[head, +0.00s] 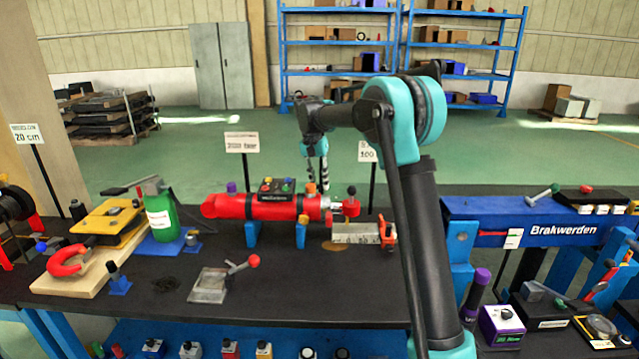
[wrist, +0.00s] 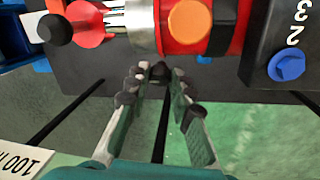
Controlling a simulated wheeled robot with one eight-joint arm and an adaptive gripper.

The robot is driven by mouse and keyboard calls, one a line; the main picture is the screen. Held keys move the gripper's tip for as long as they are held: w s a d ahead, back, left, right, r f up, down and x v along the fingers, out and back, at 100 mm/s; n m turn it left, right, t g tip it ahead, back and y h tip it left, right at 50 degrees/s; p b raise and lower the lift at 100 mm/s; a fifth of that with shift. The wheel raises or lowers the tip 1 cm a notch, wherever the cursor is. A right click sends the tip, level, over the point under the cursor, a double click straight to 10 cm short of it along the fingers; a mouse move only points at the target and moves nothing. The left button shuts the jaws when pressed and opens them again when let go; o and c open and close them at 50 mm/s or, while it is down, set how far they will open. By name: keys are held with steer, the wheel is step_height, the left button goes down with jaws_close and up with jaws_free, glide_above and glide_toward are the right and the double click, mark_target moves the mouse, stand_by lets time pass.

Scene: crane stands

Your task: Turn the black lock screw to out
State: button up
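A red cylinder (head: 235,206) lies level on blue supports on the black bench. A black round knob on a red fitting, which looks like the lock screw (head: 351,190), stands at its right end; it also shows in the upper left of the wrist view (wrist: 55,29). My gripper (head: 318,188) points down just above or behind the cylinder's right end, left of the black knob and apart from it. In the wrist view my gripper (wrist: 160,76) looks partly open and empty, with its fingertips near the bare metal rod (wrist: 141,24).
An orange knob (wrist: 189,21) sits on the cylinder close to my fingertips. A black control box (head: 285,188) with coloured buttons is on top. Sign posts (head: 242,142) stand behind the bench. A metal block (head: 355,232) lies below right.

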jaws_close()
steer(key=shift+d+n, duration=0.1)
steer(key=shift+n, duration=0.3)
steer(key=n+y, duration=0.2)
steer(key=n, duration=0.1)
steer(key=n+y, duration=0.1)
steer(key=shift+d+n, duration=0.25)
steer(key=shift+n, duration=0.15)
steer(key=n+y, duration=0.1)
steer(key=n, duration=0.2)
steer(key=shift+w+d+g+y, duration=0.1)
steer(key=shift+d+g+y, duration=0.05)
steer(key=shift+g+y, duration=0.2)
steer(key=shift+w+d+f+n+g+y, duration=0.1)
steer(key=shift+n+g+y, duration=0.3)
steer(key=shift+n, duration=0.65)
steer(key=shift+n+g+y, duration=0.25)
steer(key=shift+n+y, duration=0.2)
steer(key=shift+n, duration=0.6)
steer(key=o, duration=0.6)
jaws_free()
